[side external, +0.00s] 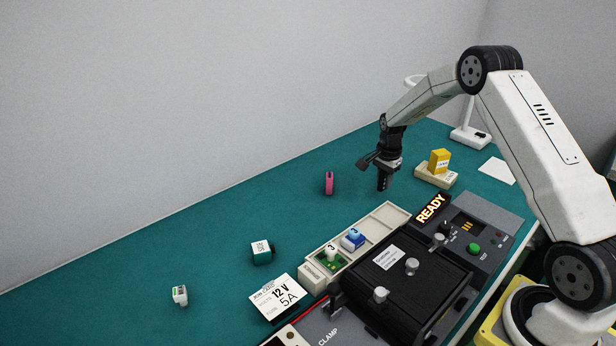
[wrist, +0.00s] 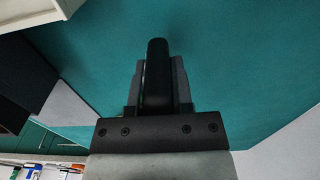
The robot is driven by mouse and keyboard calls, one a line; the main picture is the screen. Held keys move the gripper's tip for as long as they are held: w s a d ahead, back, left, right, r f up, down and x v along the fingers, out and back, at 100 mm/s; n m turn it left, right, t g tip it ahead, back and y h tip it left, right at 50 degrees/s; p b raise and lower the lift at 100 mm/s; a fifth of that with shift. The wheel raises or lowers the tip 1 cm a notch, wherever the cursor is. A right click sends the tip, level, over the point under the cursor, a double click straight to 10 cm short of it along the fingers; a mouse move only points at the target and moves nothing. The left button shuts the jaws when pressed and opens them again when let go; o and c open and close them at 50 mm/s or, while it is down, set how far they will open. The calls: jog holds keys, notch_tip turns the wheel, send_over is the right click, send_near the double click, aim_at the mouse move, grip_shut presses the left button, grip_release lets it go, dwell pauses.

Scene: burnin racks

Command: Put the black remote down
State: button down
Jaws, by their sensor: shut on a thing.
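My gripper (wrist: 157,85) points down over the green table, in front of the wall. It is shut on the black remote (wrist: 157,60), which stands upright between the two fingers in the wrist view. In the side external view my gripper (side external: 384,178) hangs just right of a pink object, and the dark remote cannot be told clearly from the dark fingers. I cannot tell whether the remote's lower end touches the table.
A pink object (side external: 329,183) stands left of the gripper. A yellow block (side external: 439,160) sits on a beige base (side external: 432,177) to the right. A beige tray (side external: 389,222) and the black test fixture (side external: 405,283) are in front.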

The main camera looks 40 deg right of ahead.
jog(key=shift+f, duration=1.15)
jog(key=shift+f, duration=0.15)
jog(key=c, duration=0.5)
grip_release()
notch_tip(320, 180, up, 12)
jog(key=shift+r, duration=0.2)
jog(key=shift+a, duration=0.1)
